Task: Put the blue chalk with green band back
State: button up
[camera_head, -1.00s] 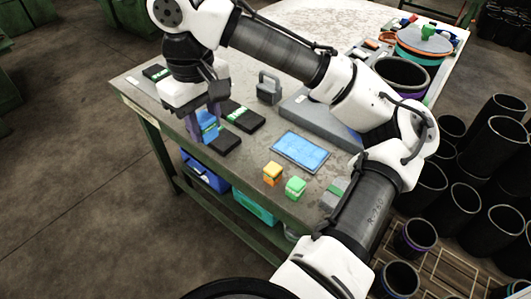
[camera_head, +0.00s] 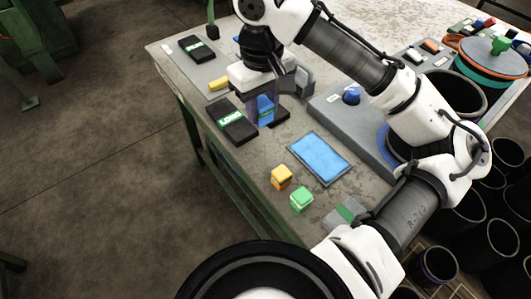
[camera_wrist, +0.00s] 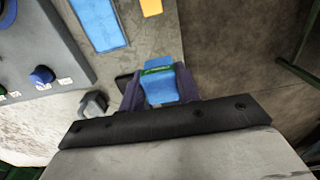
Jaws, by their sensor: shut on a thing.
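The blue chalk (camera_head: 266,110) with a green band is held between the fingers of my gripper (camera_head: 264,113). The gripper is shut on it and points down over the table (camera_head: 262,198). In the wrist view the chalk (camera_wrist: 160,86) sits between the dark purple fingers, its green band near the far end. A black box with a green label (camera_head: 231,122) lies just left of the chalk. Another black box (camera_head: 277,117) is partly hidden behind the gripper. I cannot tell whether the chalk touches anything below.
A blue pad (camera_head: 320,158), a yellow block (camera_head: 281,177) and a green block (camera_head: 301,200) lie nearer. A yellow piece (camera_head: 219,84) and a black box (camera_head: 197,47) lie at the far left. A grey metal block (camera_head: 304,78) stands behind my gripper.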

aim_at(263, 119)
notch_tip(263, 119, down, 15)
jog(key=shift+f, duration=0.15)
dwell(0.4)
jog(key=shift+f, duration=0.35)
jog(key=o, duration=0.9)
jog(key=shift+o, duration=0.2)
jog(key=shift+r, duration=0.1)
notch_tip(263, 119, up, 12)
jog(key=shift+r, duration=0.25)
